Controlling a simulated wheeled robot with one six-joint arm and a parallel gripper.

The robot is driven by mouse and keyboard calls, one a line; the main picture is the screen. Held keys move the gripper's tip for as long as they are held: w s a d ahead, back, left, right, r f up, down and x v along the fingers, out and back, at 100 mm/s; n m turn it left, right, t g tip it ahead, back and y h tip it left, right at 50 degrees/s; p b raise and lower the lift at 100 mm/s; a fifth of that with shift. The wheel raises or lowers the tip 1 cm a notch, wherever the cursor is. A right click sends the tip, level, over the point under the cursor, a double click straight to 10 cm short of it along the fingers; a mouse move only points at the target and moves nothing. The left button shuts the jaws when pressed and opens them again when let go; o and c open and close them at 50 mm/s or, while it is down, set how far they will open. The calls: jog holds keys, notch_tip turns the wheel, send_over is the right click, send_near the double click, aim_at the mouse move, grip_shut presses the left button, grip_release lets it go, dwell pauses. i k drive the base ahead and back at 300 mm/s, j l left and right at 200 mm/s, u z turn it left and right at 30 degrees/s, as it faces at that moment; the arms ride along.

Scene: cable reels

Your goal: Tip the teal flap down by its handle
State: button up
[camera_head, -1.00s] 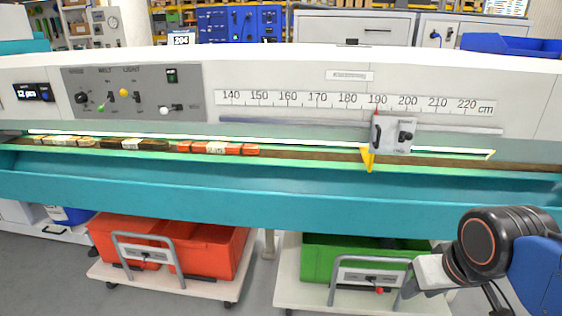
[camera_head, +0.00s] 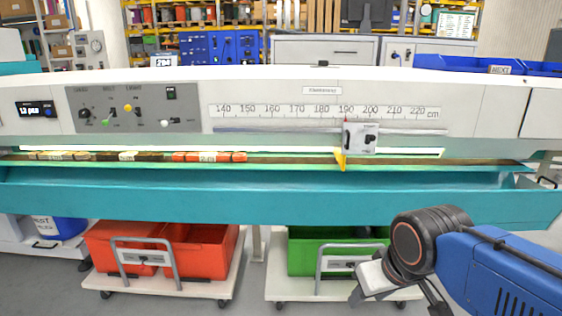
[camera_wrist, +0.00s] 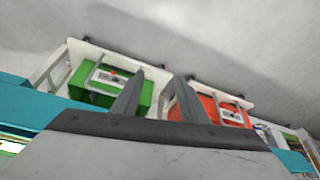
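The teal flap (camera_head: 250,200) is a long panel along the front of the white measuring machine, below the belt trough. It looks raised, with its front face toward me. A small dark handle (camera_head: 547,182) shows near its right end; I cannot tell whether it is fixed to the flap. My gripper (camera_head: 368,284) is below and in front of the flap, apart from it. In the wrist view, my gripper's fingers (camera_wrist: 160,76) are spread with nothing between them, and part of the teal panel (camera_wrist: 38,112) shows behind.
A red crate (camera_head: 195,258) and a green crate (camera_head: 305,258) stand on white trolleys under the machine. A yellow pointer (camera_head: 340,160) hangs from the slider at about 190 cm. Orange pieces (camera_head: 208,157) lie on the belt. Open floor lies between the trolleys.

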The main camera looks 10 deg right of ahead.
aim_at(254, 162)
jog(key=z, duration=0.55)
jog(key=i+l+z, duration=0.15)
jog(key=z, duration=0.25)
jog(key=i+l+z, duration=0.1)
jog(key=i+z, duration=0.4)
jog(key=z, duration=0.25)
jog(key=i+z, duration=0.2)
jog(key=z, duration=0.15)
